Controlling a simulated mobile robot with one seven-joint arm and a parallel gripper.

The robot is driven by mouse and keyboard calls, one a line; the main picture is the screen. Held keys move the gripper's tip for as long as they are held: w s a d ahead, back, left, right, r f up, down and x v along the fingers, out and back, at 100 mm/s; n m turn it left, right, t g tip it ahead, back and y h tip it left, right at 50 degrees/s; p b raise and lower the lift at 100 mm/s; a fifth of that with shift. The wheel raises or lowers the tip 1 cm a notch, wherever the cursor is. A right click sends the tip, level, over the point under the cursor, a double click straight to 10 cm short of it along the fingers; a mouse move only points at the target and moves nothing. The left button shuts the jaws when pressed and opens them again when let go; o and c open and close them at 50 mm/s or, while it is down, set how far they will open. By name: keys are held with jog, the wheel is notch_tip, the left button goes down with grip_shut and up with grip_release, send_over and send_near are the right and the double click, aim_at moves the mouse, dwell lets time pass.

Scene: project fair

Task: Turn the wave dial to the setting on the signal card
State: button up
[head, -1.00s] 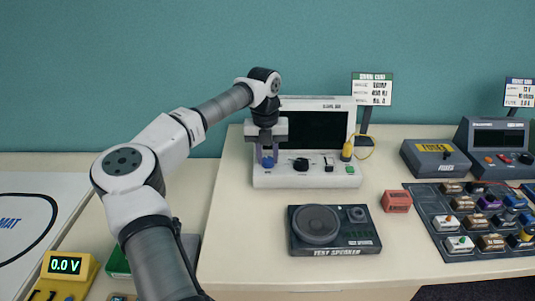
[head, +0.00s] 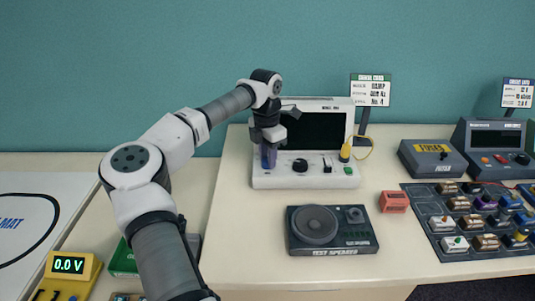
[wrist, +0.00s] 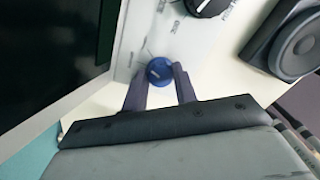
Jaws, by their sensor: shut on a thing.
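The blue wave dial (wrist: 158,70) sits at the left end of the signal box's white front panel (head: 306,181). My gripper (wrist: 161,78) is shut on it, one dark finger on each side. In the head view my gripper (head: 268,158) points down at the panel's left end, and its fingers and wrist hide most of the dial.
A black knob (head: 300,165) is close to the right of the dial, then a slider switch (head: 327,166) and a yellow plug with a cable (head: 345,153). The test speaker (head: 333,230) and a red block (head: 394,202) are in front. Bare tabletop lies left of the speaker.

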jog(key=shift+d+r+m, duration=0.1)
jog(key=shift+m, duration=1.7)
jog(key=o, duration=1)
jog(key=r, duration=0.4)
jog(key=r+b, duration=0.1)
jog(key=r, duration=0.8)
jog(key=shift+w+r+b, duration=0.3)
jog(key=shift+r+b, duration=0.05)
jog(key=shift+f, duration=0.1)
